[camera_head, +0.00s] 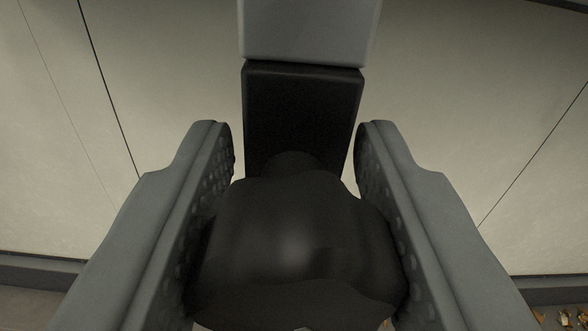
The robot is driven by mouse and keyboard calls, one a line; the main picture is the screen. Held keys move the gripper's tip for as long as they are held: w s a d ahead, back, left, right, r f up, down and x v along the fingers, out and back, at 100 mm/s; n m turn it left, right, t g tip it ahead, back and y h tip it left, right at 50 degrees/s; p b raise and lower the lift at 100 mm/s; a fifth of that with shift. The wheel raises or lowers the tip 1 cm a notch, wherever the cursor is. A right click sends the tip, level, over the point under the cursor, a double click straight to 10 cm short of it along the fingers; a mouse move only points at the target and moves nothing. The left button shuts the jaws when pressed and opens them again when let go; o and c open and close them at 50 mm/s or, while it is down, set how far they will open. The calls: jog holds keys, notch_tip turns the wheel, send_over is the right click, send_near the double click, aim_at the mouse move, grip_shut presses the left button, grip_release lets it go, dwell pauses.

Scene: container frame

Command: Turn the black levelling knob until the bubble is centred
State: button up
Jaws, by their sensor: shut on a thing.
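The black levelling knob (295,240) fills the lower middle of the head camera view, with a lobed outline. My gripper (297,225) is shut on it, with one grey, studded finger on its left side and one on its right. Behind the knob stands a black block (302,110), with a grey block (308,30) above it. The knob's lower edge is partly cut off by the frame. No bubble or level vial shows in this view.
A pale panelled wall (460,100) with dark seams lies behind. A dark grey rail (30,272) runs along its foot. Some dry leaves (565,318) lie on the floor at the lower right.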

dwell(0.3)
jog(key=o, duration=1)
jog(key=s, duration=0.5)
jog(key=s+d, duration=0.1)
jog(key=s, duration=1.1)
jog(key=shift+s+d, duration=0.2)
